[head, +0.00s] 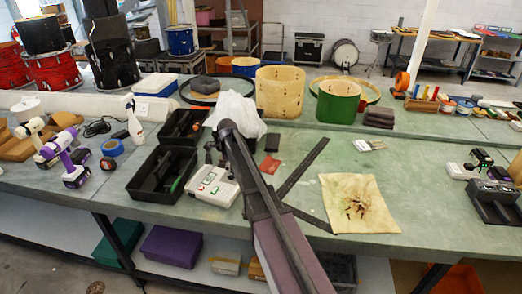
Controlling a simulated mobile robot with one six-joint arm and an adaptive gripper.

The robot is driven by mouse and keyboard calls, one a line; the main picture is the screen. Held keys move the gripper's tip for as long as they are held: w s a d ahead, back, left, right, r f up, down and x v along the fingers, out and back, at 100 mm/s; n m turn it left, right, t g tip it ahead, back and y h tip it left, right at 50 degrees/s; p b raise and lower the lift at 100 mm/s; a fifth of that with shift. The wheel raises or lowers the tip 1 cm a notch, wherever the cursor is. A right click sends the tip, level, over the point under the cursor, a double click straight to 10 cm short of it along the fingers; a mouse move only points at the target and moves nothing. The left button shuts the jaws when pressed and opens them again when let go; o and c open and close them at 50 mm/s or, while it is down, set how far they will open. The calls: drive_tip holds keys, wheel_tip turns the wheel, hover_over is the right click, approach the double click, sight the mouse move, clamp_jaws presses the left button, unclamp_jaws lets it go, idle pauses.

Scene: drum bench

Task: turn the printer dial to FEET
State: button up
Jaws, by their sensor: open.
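A white boxy device (212,188) with small green and red marks on its face sits on the green bench, left of the middle. It looks like the printer, but its dial and lettering are too small to make out. My dark arm reaches from the bottom edge up past the device's right side. My gripper (214,154) is at the far end of the arm, just above and behind the device, partly hidden by the arm. It looks open and empty. I cannot tell whether it touches the device.
Black trays (163,176) stand left of the device. A black square ruler (303,166) and a stained cloth (358,203) lie to the right. A crumpled white bag (236,108) and drum shells (280,90) stand behind.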

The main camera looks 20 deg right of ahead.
drive_tip(key=shift+r+p, duration=5.3)
drive_tip(key=shift+r, duration=0.3)
drive_tip(key=s+d+f+n+t+y+b, duration=0.1)
drive_tip(key=d+f+n+y+b, duration=0.1)
drive_tip(key=d+n, duration=0.4)
drive_tip(key=s+d+f+n+t+y+b, duration=0.1)
drive_tip(key=d+f+n+t+y+b, duration=0.1)
drive_tip(key=d+n+b, duration=0.3)
drive_tip(key=shift+s+d+f+n+y+b, duration=0.3)
drive_tip(key=shift+d+f+n, duration=0.4)
drive_tip(key=shift+n, duration=1)
